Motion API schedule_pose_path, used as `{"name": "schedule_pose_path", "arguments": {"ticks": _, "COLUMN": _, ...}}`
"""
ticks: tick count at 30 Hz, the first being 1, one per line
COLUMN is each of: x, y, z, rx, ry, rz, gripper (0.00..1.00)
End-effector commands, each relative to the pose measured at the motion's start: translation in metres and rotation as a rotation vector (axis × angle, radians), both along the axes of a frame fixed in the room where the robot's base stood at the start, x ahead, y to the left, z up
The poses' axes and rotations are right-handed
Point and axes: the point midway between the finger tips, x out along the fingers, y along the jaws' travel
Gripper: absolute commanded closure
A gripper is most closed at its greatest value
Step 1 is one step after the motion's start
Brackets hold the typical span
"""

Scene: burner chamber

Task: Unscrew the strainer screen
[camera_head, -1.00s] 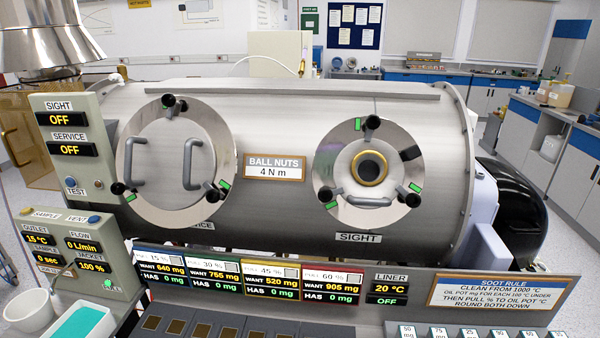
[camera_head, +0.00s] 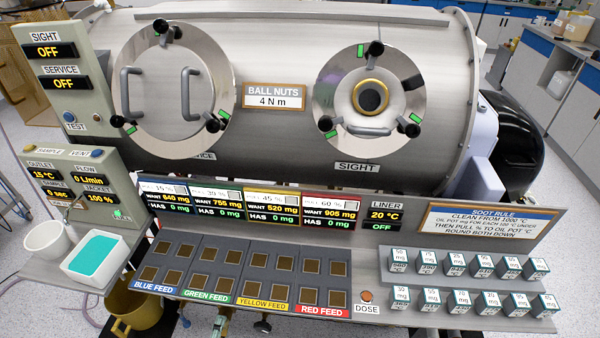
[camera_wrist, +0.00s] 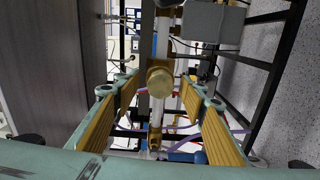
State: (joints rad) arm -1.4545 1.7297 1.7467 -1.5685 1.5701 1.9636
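In the wrist view, my gripper (camera_wrist: 158,92) is open, with one gold-padded finger at each side of the picture. Between and beyond the fingers is a round brass cap (camera_wrist: 160,80) on a brass fitting in a pipe run. It looks like the strainer's screen cap, but I cannot read a label. The fingers appear apart from it, with a gap on both sides. A clear or white vertical pipe (camera_wrist: 157,112) runs below the cap. The screen itself is not visible. I cannot make out my gripper in the head view.
In the wrist view, a grey panel (camera_wrist: 55,60) fills the left, and a black frame bar (camera_wrist: 275,75) stands right. In the head view, the chamber (camera_head: 270,60) stands behind the feed panel (camera_head: 240,262). A brass bucket (camera_head: 140,308) sits lower left.

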Motion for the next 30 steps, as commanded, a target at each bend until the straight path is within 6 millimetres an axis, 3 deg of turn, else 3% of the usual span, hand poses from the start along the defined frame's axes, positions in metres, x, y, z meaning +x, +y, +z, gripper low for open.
{"name": "schedule_pose_path", "arguments": {"ticks": 13, "x": 0.0, "y": 0.0003, "z": 0.0009, "rx": 0.249, "ry": -0.03, "rz": 0.0, "gripper": 0.61}}
{"name": "schedule_pose_path", "arguments": {"ticks": 24, "x": 0.0, "y": 0.0002, "z": 0.0, "rx": 0.29, "ry": -0.035, "rz": 0.0, "gripper": 0.61}}
{"name": "schedule_pose_path", "arguments": {"ticks": 30, "x": 0.0, "y": 0.0002, "z": 0.0, "rx": 0.29, "ry": -0.035, "rz": 0.0, "gripper": 0.78}}
